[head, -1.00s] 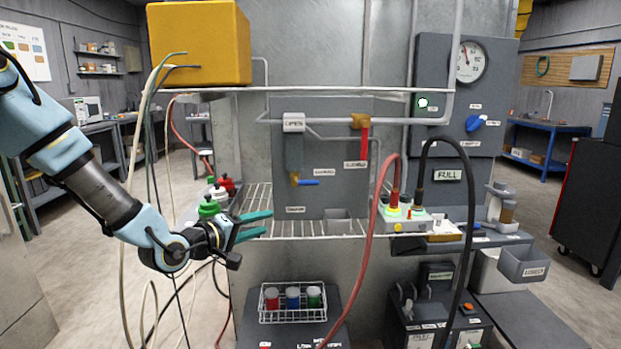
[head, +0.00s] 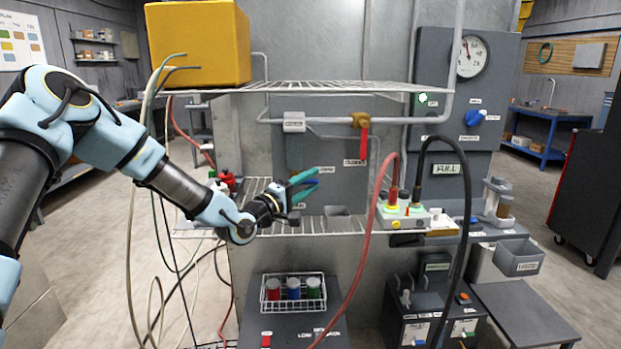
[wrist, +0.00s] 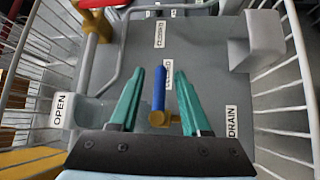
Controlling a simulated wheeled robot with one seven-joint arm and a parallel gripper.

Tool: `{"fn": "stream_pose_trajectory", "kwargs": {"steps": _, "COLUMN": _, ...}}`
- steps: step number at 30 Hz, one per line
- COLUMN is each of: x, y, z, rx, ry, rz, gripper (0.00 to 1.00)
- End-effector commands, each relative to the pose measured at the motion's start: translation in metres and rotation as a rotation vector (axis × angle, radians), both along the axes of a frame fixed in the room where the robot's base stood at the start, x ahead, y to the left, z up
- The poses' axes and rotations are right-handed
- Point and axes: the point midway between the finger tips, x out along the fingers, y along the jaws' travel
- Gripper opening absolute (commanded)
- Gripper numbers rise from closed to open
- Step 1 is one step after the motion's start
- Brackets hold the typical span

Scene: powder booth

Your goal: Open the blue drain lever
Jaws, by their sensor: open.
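The blue drain lever (wrist: 159,88) sits on a brass valve (wrist: 164,118) and shows in the wrist view between my gripper's two teal fingers. My gripper (wrist: 160,95) is open, with one finger on each side of the lever and a visible gap to both. A DRAIN label (wrist: 232,122) is to the right and an OPEN label (wrist: 59,109) to the left. In the head view my gripper (head: 306,184) is in front of the grey panel, and its fingers hide most of the lever. A small blue bit of the lever (head: 312,182) shows there.
Wire shelves lie above (head: 330,87) and below (head: 330,228) the gripper. A red-handled valve (head: 364,142) is to the right on the panel. A red hose (head: 375,210) and a black hose (head: 466,220) hang further right. A yellow box (head: 197,43) sits on the upper shelf.

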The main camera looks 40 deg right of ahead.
Motion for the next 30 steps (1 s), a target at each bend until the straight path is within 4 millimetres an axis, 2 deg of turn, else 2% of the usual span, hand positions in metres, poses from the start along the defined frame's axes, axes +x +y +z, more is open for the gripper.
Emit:
{"fn": "stream_pose_trajectory", "kwargs": {"steps": 10, "x": 0.0003, "y": -0.0037, "z": -0.0002, "rx": 0.001, "ry": -0.001, "rz": 0.0, "gripper": 0.47}}
{"fn": "stream_pose_trajectory", "kwargs": {"steps": 22, "x": 0.0003, "y": -0.0036, "z": -0.0001, "rx": 0.001, "ry": -0.001, "rz": 0.0, "gripper": 0.02}}
{"fn": "stream_pose_trajectory", "kwargs": {"steps": 30, "x": 0.0003, "y": -0.0036, "z": -0.0002, "rx": 0.002, "ry": -0.001, "rz": 0.0, "gripper": 0.0}}
